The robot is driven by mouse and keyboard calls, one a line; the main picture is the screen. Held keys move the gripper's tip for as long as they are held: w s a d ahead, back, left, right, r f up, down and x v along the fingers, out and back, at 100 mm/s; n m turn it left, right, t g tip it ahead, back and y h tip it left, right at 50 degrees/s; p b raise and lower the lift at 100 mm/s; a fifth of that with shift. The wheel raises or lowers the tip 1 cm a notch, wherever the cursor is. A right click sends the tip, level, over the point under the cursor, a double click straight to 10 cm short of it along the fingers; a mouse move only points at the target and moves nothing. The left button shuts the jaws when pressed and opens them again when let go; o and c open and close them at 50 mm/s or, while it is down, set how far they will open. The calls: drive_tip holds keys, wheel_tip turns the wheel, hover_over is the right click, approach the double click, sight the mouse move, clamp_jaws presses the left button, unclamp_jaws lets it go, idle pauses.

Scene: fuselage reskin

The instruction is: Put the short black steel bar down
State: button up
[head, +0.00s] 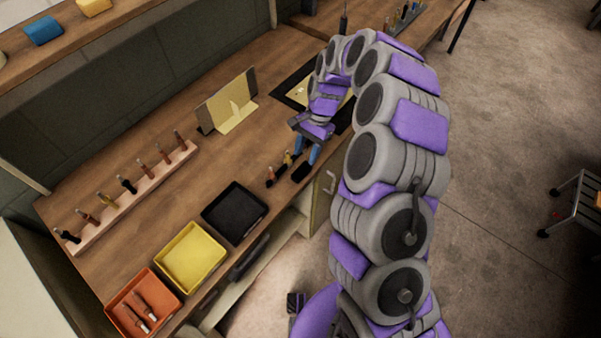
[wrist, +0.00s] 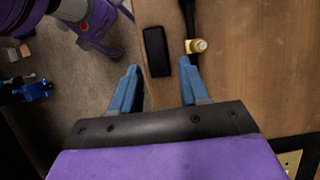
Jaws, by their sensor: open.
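The short black steel bar (wrist: 155,52) lies on the wooden bench top close to its edge, in the wrist view. In the head view the bar (head: 300,173) is a small dark block just below my gripper.
A dark tool with a yellow part (wrist: 195,45) lies just right of the bar. The head view shows a black tray (head: 235,212), a yellow tray (head: 193,257), an orange tray (head: 145,305), a pink tool rack (head: 140,195) and a yellow stand (head: 233,108).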

sight(302, 169)
drive_tip(key=shift+s+f, duration=0.3)
drive_tip(key=shift+f, duration=0.35)
drive_tip(key=b+x, duration=0.2)
drive_tip(key=x, duration=0.2)
drive_tip(key=shift+s+f, duration=0.1)
drive_tip(key=shift+f, duration=0.15)
clamp_jaws()
